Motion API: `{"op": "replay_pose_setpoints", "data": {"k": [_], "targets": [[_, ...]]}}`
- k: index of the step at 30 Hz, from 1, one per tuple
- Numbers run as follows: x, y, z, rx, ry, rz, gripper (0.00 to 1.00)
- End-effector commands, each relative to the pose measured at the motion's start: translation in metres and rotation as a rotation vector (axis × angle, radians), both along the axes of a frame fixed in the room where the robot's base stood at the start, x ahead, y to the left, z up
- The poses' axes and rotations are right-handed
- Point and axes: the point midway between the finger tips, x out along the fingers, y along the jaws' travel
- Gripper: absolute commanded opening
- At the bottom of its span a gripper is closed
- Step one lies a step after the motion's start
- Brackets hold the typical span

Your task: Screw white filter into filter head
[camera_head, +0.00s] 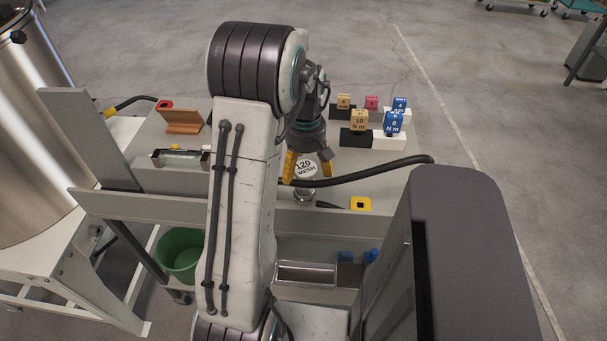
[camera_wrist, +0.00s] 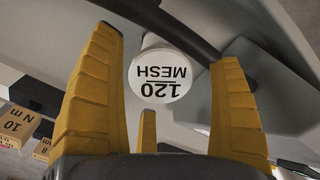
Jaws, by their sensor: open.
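The white filter (camera_head: 306,170) shows its round end, marked "120 MESH", beyond my gripper. It also shows in the wrist view (camera_wrist: 163,76), facing the camera between the yellow fingers. My gripper (camera_wrist: 167,48) is open, with a finger on either side of the filter and no clear contact visible. In the head view my gripper (camera_head: 301,166) points down at the filter, partly hidden behind my arm. A metallic round part (camera_head: 304,196) shows just below the filter. I cannot tell whether it is the filter head or how the filter sits on it.
A black hose (camera_head: 385,171) crosses the bench beside the filter. Tan, red and blue torque blocks (camera_head: 360,121) stand at the back right. A brown holder (camera_head: 184,121) is at the back left. A yellow square piece (camera_head: 361,203) lies near the front edge. A green bucket (camera_head: 180,255) stands below.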

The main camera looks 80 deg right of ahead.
Motion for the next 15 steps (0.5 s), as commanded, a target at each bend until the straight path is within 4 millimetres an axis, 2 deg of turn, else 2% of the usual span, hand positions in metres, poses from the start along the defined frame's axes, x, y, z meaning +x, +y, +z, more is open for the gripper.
{"op": "replay_pose_setpoints", "data": {"k": [11,15], "targets": [[0.0000,0.0000,0.0000,0.000,0.000,0.017,0.83],[0.0002,0.0001,0.0000,0.000,0.000,0.108,0.83]]}}
